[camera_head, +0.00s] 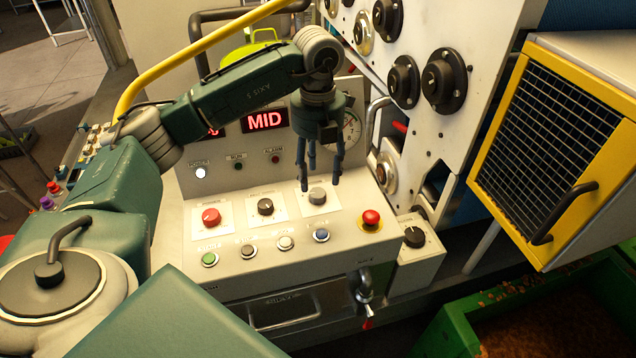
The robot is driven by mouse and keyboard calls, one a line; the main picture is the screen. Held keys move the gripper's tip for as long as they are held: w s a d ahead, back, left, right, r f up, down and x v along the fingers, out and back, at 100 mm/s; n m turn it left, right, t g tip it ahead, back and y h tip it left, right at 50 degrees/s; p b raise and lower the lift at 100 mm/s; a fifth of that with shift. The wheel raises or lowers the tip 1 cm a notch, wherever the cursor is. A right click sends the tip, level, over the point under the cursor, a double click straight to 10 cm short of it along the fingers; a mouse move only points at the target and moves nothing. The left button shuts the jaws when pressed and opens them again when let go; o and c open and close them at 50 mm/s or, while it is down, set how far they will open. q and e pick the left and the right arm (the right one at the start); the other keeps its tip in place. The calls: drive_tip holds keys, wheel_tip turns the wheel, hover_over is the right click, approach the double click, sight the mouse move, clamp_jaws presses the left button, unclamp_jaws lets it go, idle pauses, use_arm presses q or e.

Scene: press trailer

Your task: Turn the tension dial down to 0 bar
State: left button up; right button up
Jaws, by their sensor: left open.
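The sloped control panel (220,265) carries a red knob (211,217), a black knob (265,207) and a grey knob (317,195) in a row, each on a white plate. Their labels are too small to read, so I cannot tell which is the tension dial. My left gripper (321,172) points down over the grey knob, its fingers apart and empty. I cannot tell whether a fingertip touches the knob. A round gauge (351,128) behind the gripper is partly hidden, and its reading is unclear. My right gripper is not in view.
A red display (265,120) reads MID. A red mushroom button (371,217) sits right of the knobs, and several push buttons line the front. A separate black dial (414,237) is on a small box. A yellow-framed mesh guard (550,150) stands at right.

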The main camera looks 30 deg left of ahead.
sight(318, 192)
use_arm(q)
drive_tip(key=f, duration=0.2)
drive_tip(key=f+p, duration=0.1)
drive_tip(key=shift+w+a+f, duration=0.15)
drive_tip(key=shift+a+f, duration=0.1)
drive_tip(key=shift+a, duration=0.05)
wheel_tip(318, 192, down, 2)
drive_tip(key=shift+w+f+p, duration=0.15)
drive_tip(key=shift+f+p, duration=0.1)
drive_tip(key=shift+p, duration=0.1)
drive_tip(key=shift+d, duration=0.1)
drive_tip(key=shift+f, duration=0.1)
drive_tip(key=shift+c, duration=1)
drive_tip(key=c, duration=0.8)
drive_tip(key=shift+c, duration=0.9)
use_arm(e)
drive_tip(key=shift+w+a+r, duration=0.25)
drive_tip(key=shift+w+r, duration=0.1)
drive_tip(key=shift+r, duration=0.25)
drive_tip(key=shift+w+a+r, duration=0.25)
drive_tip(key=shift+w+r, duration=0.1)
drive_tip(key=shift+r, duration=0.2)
